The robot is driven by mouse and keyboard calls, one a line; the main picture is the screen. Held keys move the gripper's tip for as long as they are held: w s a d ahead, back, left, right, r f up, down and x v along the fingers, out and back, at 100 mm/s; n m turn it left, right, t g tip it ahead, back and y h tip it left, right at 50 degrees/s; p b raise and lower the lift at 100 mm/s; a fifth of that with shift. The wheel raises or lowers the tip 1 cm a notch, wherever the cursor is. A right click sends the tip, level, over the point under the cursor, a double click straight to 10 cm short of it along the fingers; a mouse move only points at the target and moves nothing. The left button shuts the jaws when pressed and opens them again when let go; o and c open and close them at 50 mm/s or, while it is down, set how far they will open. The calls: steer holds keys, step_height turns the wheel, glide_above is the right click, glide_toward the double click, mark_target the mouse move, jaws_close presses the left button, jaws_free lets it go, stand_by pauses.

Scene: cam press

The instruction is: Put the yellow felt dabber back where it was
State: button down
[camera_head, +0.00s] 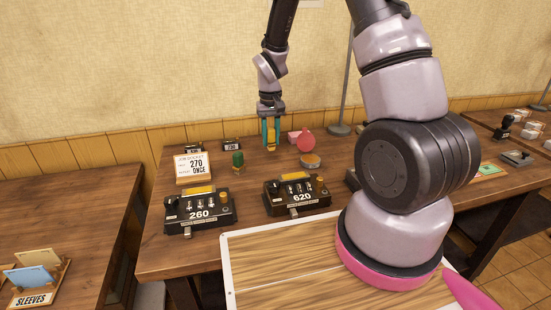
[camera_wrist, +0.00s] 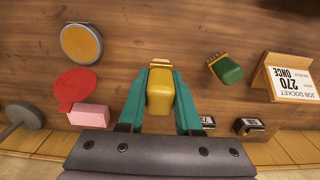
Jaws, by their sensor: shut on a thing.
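The yellow felt dabber (camera_wrist: 160,92) is between the teal fingers of my gripper (camera_wrist: 161,80) in the wrist view, and the gripper is shut on it. In the head view my gripper (camera_head: 271,135) points down over the back of the table, with the yellow dabber (camera_head: 271,141) between its fingers. Whether the dabber touches the tabletop is hard to tell. A similar green dabber (camera_head: 237,162) stands to the left; it also shows in the wrist view (camera_wrist: 228,69). A round tin with a yellow-orange top (camera_head: 311,160) lies to the right of the gripper.
A pink block (camera_head: 294,137) and a red round thing (camera_head: 306,143) sit close right of the gripper. The job docket (camera_head: 192,168) reads 270 ONCE. Black machines marked 260 (camera_head: 199,213) and 620 (camera_head: 297,196) stand in front. Small dark number blocks (camera_head: 231,144) are behind.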

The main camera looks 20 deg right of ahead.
mark_target(271, 128)
step_height(271, 128, down, 7)
steer(key=shift+f, duration=0.15)
steer(key=shift+f, duration=0.1)
stand_by(0.3)
steer(key=c, duration=0.6)
jaws_free()
step_height(271, 128, up, 12)
steer(key=shift+r, duration=0.25)
steer(key=s+d+r+m+t, duration=0.1)
steer(key=s+d+r+t, duration=0.15)
steer(key=r, duration=0.85)
steer(key=s+d+r+m+t+y, duration=0.2)
steer(key=s+d+r+m+t, duration=0.1)
steer(key=s+r, duration=1.4)
steer(key=s+t, duration=0.1)
steer(key=s, duration=0.1)
steer(key=shift+s+d+t, duration=0.15)
steer(key=shift+s+t, duration=0.2)
steer(key=shift+s, duration=0.05)
